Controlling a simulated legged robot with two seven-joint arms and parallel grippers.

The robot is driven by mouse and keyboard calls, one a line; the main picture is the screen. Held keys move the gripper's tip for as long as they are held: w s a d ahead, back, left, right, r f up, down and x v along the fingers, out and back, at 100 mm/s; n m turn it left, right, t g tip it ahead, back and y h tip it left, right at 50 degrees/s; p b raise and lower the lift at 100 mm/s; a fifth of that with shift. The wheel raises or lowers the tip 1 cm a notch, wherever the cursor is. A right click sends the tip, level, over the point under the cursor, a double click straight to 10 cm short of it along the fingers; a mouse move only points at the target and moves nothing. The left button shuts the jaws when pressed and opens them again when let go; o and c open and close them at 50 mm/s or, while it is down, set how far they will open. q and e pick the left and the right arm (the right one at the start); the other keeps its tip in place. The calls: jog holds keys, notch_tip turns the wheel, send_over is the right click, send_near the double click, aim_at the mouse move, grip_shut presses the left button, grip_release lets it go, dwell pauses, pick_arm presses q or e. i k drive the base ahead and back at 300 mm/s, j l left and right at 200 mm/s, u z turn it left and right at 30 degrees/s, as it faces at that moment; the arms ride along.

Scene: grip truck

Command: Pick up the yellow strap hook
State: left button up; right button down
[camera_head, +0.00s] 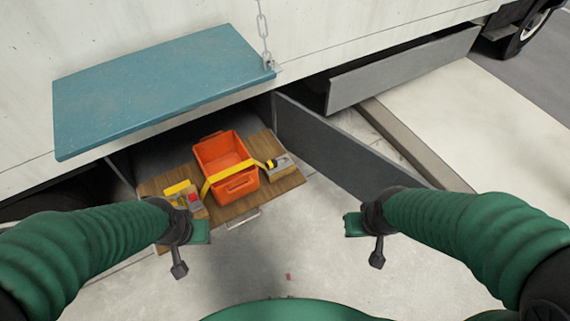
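A yellow strap (237,167) runs across an orange open bin (240,187) on a wooden drawer board (233,210). At its right end, a small yellow and dark piece (271,163) lies beside a grey metal fitting (283,163). At its left end are a yellow piece (177,188) and a grey fitting with a red part (194,201). I cannot tell which piece is the hook. My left gripper (188,252) is in front of the drawer's left side, apart from the strap. My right gripper (367,244) is right of the drawer. Neither visibly holds anything; their opening is unclear.
A teal shelf (160,85) hangs on a chain (263,25) above the drawer's back left. An open grey door panel (335,145) stands right of the drawer. Another grey panel (405,68) is farther right. The drawer has a metal handle (243,219).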

aim_at(270, 165)
jog(key=i+l, duration=0.4)
jog(key=i+l+z, duration=0.1)
jog(key=i+l, duration=0.4)
jog(key=i, duration=0.55)
